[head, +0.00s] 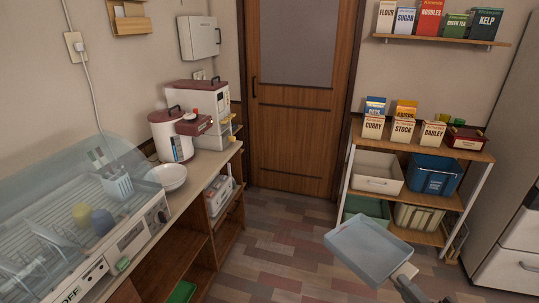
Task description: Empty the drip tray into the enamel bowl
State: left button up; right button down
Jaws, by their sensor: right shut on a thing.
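The drip tray (368,252) is a shallow, pale grey-blue tray with a raised rim, held out over the floor at the lower right. My right gripper (405,272) is shut on its near right edge. I cannot tell how much water is in it. A white bowl (166,178), which looks like the enamel bowl, stands on the counter beside the dish dryer, well to the left of the tray and apart from it. The dish dryer (128,243) is at the left under a clear cover. My left gripper is not in view.
A water boiler (171,136) and a rice-cooker-like appliance (203,112) stand behind the bowl on the counter (208,168). A shelf rack (470,152) with boxes and bins stands behind the tray. The tiled floor (265,240) between counter and rack is clear.

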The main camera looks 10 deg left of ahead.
aim_at(172, 176)
jog(key=i, duration=1.55)
jog(key=u, duration=2.15)
jog(key=i, duration=0.5)
jog(key=z, duration=0.1)
